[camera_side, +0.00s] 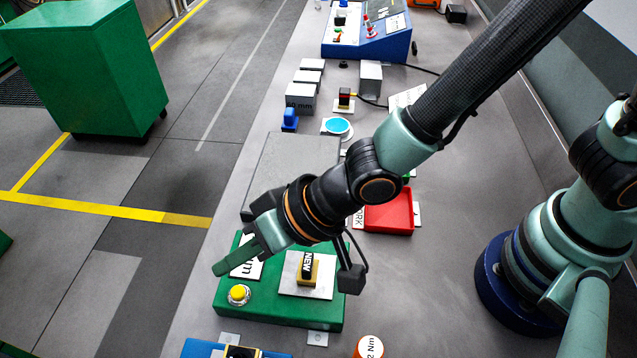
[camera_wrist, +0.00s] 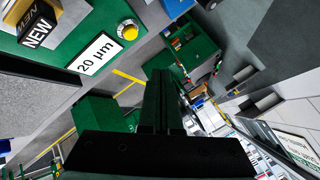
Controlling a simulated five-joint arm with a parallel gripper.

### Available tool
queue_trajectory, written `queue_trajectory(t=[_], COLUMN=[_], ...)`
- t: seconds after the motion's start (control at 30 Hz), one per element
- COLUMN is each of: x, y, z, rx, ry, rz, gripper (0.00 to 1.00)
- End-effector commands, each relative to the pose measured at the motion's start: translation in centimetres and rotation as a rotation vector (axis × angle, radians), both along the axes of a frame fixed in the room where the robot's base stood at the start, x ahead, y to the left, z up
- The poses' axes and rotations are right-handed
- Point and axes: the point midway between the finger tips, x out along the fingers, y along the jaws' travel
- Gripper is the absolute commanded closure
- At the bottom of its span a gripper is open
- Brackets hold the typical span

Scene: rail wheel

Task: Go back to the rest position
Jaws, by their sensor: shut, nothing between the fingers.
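My gripper (camera_side: 238,256) is above the left part of the green block (camera_side: 283,313) in the side view, with its fingers together and nothing between them. In the wrist view my gripper (camera_wrist: 172,75) points away over the floor, its fingers side by side. The green block carries a yellow button (camera_side: 239,294), a partly covered white label and a white plate with a yellow and black piece marked NEW (camera_side: 307,269). In the wrist view the NEW piece (camera_wrist: 38,32), the label reading 20 µm (camera_wrist: 97,53) and the yellow button (camera_wrist: 129,30) show at upper left.
A grey plate (camera_side: 290,158) lies behind the green block. A red tray (camera_side: 389,217) is to the right. Grey blocks (camera_side: 301,98), a cyan disc (camera_side: 337,125) and a blue console (camera_side: 366,38) stand farther back. An orange weight (camera_side: 369,347) is at the front. Bench between tray and console is cluttered.

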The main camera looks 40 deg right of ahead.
Motion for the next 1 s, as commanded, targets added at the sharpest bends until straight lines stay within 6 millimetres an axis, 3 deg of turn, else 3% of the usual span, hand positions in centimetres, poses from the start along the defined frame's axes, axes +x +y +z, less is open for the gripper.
queue_trajectory(t=[0.17, 0.27, 0.43, 0.6, 0.8, 0.9, 1.0], x=[0.7, 2.8, 7.3, 8.8, 6.9, 5.1, 3.7], y=[-0.7, -3.0, -11.2, -20.7, -30.8, -34.2, -36.3], z=[0.5, 1.9, 5.5, 8.9, 11.7, 12.6, 13.0], rx=[-0.008, -0.043, -0.168, -0.311, -0.461, -0.515, -0.550], ry=[-0.008, -0.029, -0.072, -0.080, -0.047, -0.023, 0.000], rz=[-0.010, -0.041, -0.118, -0.185, -0.243, -0.258, -0.264], gripper=[1.00, 1.00, 1.00, 1.00, 1.00, 1.00, 1.00])
